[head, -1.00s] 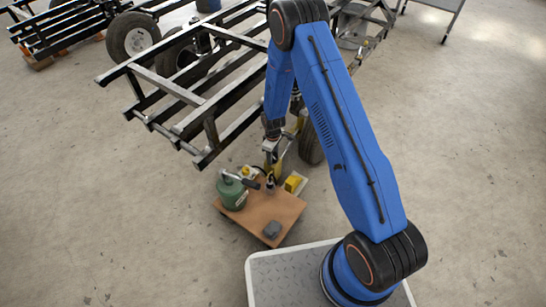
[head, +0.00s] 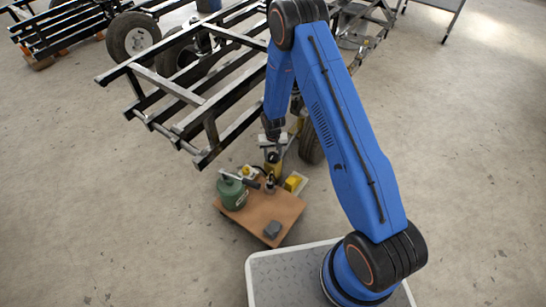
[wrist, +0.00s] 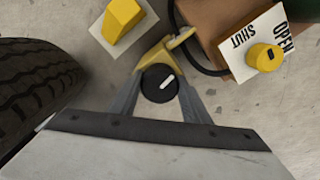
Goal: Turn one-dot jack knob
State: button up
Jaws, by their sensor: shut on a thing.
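In the wrist view, a round black knob (wrist: 159,84) with one white line on top sits on a yellow jack (wrist: 158,53). In the head view, my gripper (head: 273,141) points down at the top of the yellow jack (head: 273,168), under the frame's near corner. The knob is hidden there.
A yellow knob (wrist: 264,57) on a SHUT/OPEN plate and a yellow block (wrist: 122,18) on a white plate stand close by. A tyre (wrist: 35,85) is at left. A green canister (head: 232,193) stands on a wooden board (head: 262,224). The black metal frame (head: 206,158) is close to my arm.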

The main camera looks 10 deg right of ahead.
aim_at(273, 155)
jog(key=m, duration=1.3)
jog(key=shift+a+m, duration=0.1)
jog(key=shift+m, duration=0.3)
jog(key=m, duration=0.4)
jog(key=shift+w+m, duration=0.1)
jog(key=shift+m, duration=1.7)
jog(key=o, duration=1)
jog(key=shift+o, duration=0.2)
notch_tip(273, 155, up, 17)
jog(key=shift+r, duration=0.2)
